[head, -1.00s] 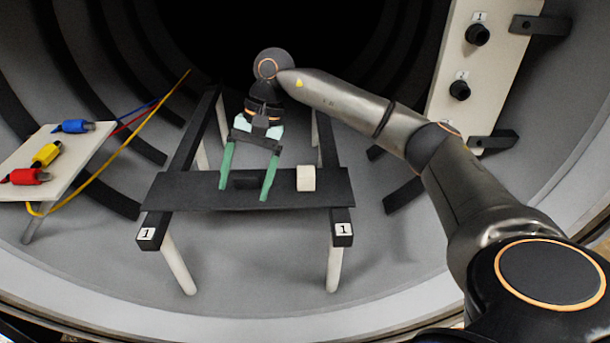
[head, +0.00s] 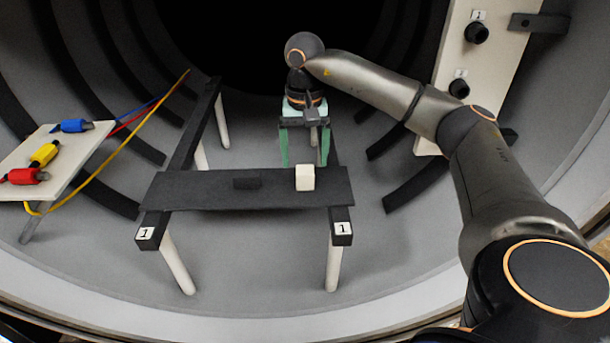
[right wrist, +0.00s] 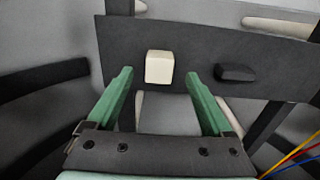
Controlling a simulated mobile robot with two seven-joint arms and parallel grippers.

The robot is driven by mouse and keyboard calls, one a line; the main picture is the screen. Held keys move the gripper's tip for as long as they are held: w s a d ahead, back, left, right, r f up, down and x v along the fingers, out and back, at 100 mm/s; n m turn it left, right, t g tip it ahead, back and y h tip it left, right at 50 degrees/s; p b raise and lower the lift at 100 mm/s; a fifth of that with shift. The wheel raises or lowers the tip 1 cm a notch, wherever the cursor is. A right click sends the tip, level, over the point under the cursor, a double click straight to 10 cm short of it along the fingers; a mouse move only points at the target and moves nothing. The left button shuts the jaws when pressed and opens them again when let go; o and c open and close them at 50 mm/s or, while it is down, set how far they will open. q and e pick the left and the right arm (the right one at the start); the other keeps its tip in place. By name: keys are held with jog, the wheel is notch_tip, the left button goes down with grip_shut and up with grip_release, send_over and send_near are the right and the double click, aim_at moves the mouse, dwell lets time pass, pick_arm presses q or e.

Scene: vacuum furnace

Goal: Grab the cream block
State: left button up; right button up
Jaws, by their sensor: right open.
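The cream block (head: 305,177) stands on the dark shelf plate (head: 210,193), right of its middle in the head view. In the right wrist view the cream block (right wrist: 159,67) is beyond the fingertips, roughly midway between them. My right gripper (head: 304,165) is open and empty, with green fingers pointing at the block from behind it. The fingertips also show in the right wrist view (right wrist: 160,75), apart from the block. My left gripper is in neither view.
A small black block (head: 247,182) lies on the plate, left of the cream block. Two dark rails (head: 180,160) marked 1 carry the plate. A pale table (head: 70,165) with blue, yellow and red connectors stands at left. A pale panel (head: 480,80) stands at right.

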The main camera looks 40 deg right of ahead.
aim_at(305, 171)
notch_tip(305, 171, down, 5)
jog(key=shift+r+p, duration=0.1)
jog(key=shift+p, duration=0.2)
grip_shut()
dwell(0.5)
